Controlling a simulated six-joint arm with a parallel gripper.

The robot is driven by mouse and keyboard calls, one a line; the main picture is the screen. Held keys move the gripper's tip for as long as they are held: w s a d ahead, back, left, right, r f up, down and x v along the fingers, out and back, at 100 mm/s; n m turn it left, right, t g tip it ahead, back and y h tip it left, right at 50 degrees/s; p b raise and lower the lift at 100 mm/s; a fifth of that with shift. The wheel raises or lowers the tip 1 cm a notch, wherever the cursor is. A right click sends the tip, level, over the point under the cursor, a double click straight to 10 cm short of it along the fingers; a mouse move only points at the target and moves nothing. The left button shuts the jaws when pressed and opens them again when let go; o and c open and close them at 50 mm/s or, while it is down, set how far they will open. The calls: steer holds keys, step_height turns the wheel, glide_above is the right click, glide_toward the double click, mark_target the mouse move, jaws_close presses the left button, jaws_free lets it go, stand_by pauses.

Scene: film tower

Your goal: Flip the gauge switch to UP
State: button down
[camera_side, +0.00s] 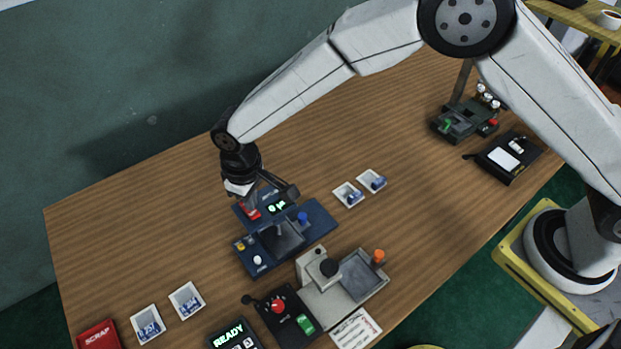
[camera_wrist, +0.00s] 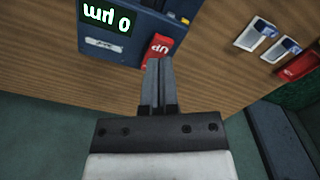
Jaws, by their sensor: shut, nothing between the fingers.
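The gauge is a dark blue unit (camera_side: 318,222) on the wooden table, with a small lit display that reads "0 µm" upside down in the wrist view (camera_wrist: 108,17). Its red switch (camera_wrist: 158,50) carries the word UP and shows just beyond my fingertips; it also shows as a red patch in the side view (camera_side: 250,211). My gripper (camera_wrist: 157,62) is shut and empty, with its fingertips at the near edge of the red switch. I cannot tell whether they touch it. In the side view my gripper is over the gauge's back left corner and partly hides it.
Small white trays with blue pieces stand right of the gauge (camera_side: 348,194) and at the front left (camera_side: 186,300). A grey fixture (camera_side: 326,298) stands in front of the gauge. A red SCRAP bin (camera_side: 98,336) is at the front left. The table's back left is clear.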

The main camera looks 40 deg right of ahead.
mark_target(253, 213)
steer(key=shift+f, duration=1.3)
stand_by(1.2)
steer(key=shift+r, duration=3.5)
steer(key=shift+d, duration=0.1)
steer(key=shift+d+r, duration=0.15)
steer(key=shift+d, duration=0.2)
steer(key=d+r+m, duration=0.2)
steer(key=d+r, duration=0.1)
steer(key=d, duration=0.7)
steer(key=s+d+r+m+t, duration=0.1)
steer(key=s+d+m, duration=0.1)
steer(key=s+d, duration=0.5)
steer(key=s+d+r+m+t, duration=0.1)
steer(key=s+d+m, duration=0.1)
steer(key=s+d, duration=0.6)
steer(key=d, duration=0.4)
steer(key=shift+d+t, duration=0.3)
steer(key=shift+d, duration=0.05)
